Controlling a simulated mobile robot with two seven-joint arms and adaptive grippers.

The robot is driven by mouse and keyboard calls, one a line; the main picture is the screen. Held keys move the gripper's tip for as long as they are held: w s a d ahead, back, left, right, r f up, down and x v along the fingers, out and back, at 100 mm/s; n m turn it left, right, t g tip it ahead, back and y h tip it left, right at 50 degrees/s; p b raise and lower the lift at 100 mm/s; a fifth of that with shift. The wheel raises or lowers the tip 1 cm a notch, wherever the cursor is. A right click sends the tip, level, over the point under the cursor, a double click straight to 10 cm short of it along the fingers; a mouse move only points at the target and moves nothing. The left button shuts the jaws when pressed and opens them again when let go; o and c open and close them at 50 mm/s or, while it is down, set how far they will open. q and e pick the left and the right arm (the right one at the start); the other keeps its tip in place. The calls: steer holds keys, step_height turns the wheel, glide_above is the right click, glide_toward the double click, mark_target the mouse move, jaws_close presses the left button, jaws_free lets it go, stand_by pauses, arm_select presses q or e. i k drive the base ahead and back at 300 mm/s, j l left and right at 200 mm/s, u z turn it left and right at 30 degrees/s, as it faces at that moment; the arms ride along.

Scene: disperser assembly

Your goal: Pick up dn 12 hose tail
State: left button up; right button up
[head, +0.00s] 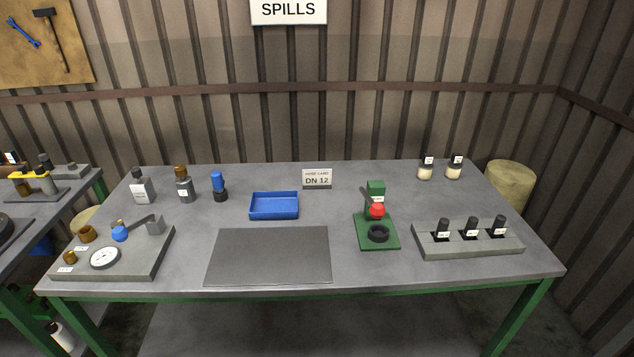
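I cannot tell for certain which thing is the DN 12 hose tail, as the small labels are unreadable. A grey rack (425,246) at the right front of the table holds three upright black pieces with white labels: a left one (442,228), a middle one (472,225) and a right one (498,224). A white card (317,179) reading "DN 12" stands at the back middle. Neither of my grippers is in view.
On the grey table (350,270) are a blue tray (274,213), a dark mat (270,256), a green press-like device (375,195) with a red knob, and a gauge plate (140,264). Bottles (142,188) stand back left, two small jars (425,170) back right.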

mark_target(497, 229)
steer(key=l+z, duration=0.5)
steer(key=l, duration=0.95)
